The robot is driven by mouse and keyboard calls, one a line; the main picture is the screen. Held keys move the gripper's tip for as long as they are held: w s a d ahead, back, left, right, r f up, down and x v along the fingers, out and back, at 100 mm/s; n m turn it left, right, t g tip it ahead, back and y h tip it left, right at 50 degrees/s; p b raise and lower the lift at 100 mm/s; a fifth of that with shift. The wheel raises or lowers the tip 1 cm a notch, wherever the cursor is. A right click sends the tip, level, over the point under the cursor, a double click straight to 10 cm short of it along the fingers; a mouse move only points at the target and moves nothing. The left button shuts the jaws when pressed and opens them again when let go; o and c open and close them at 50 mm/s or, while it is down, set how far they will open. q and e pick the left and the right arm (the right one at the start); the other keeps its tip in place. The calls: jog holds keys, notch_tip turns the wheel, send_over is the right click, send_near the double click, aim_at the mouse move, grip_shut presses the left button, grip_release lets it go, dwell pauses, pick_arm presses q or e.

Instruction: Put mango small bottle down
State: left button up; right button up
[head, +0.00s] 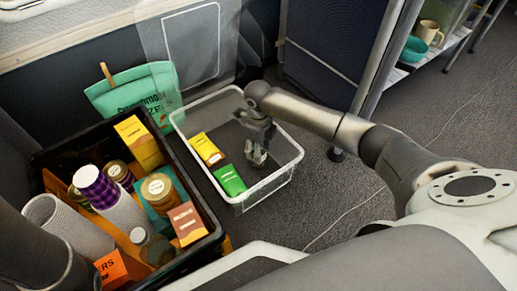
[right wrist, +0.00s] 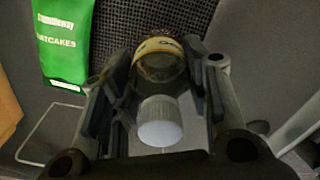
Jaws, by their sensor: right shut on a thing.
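My right gripper (head: 257,155) reaches down into a clear plastic bin (head: 278,177). In the right wrist view its fingers (right wrist: 160,100) are shut on a small bottle, the mango small bottle (right wrist: 160,122) by the task's name. The bottle has a white ribbed cap towards the camera and a yellowish label band at its far side. The label is too blurred to read. In the head view the gripper mostly hides the bottle. I cannot tell whether it touches the bin floor. My left gripper is not in view.
The bin also holds a yellow box (head: 206,149) and a green oatcakes pack (head: 229,180), left of the gripper. A black crate (head: 213,222) full of cups, jars and boxes stands at left. A teal bag (head: 135,92) stands behind. The bin's right part looks free.

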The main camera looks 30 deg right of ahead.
jog(key=shift+f, duration=0.15)
jog(key=o, duration=1.1)
jog(key=shift+o, duration=0.2)
